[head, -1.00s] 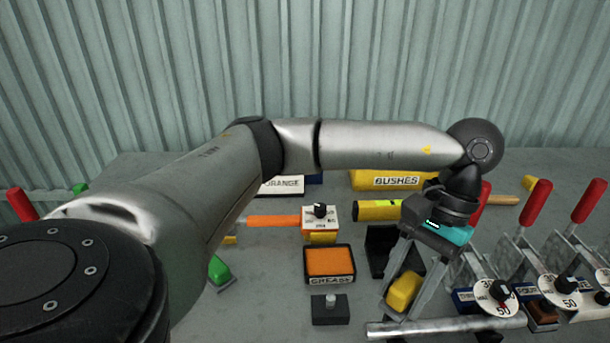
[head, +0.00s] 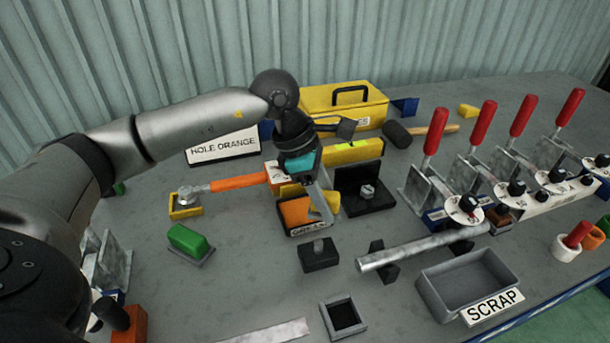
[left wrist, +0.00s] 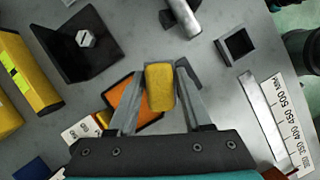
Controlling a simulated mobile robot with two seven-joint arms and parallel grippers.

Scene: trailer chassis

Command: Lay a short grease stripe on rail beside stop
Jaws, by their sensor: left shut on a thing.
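My left gripper (head: 322,205) is shut on a yellow block (left wrist: 160,88), which is held between the fingertips in the left wrist view. It is over the orange pad (head: 297,211) in the black tray lettered GREASE. I cannot tell whether the block touches the pad. A round grey bar (head: 420,246) lies on black supports to the right. A flat metal strip (head: 272,332) lies at the front; it also shows in the left wrist view (left wrist: 264,120) beside a millimetre scale. Which one is the rail is not clear, and no stop is clearly identifiable. My right gripper is not in view.
A black bracket with a bolt (head: 367,190) stands right of the pad, a small black block (head: 320,255) in front. Red-handled clamps (head: 433,131) and a grey SCRAP bin (head: 466,284) are at right. A green block (head: 188,239) is at left.

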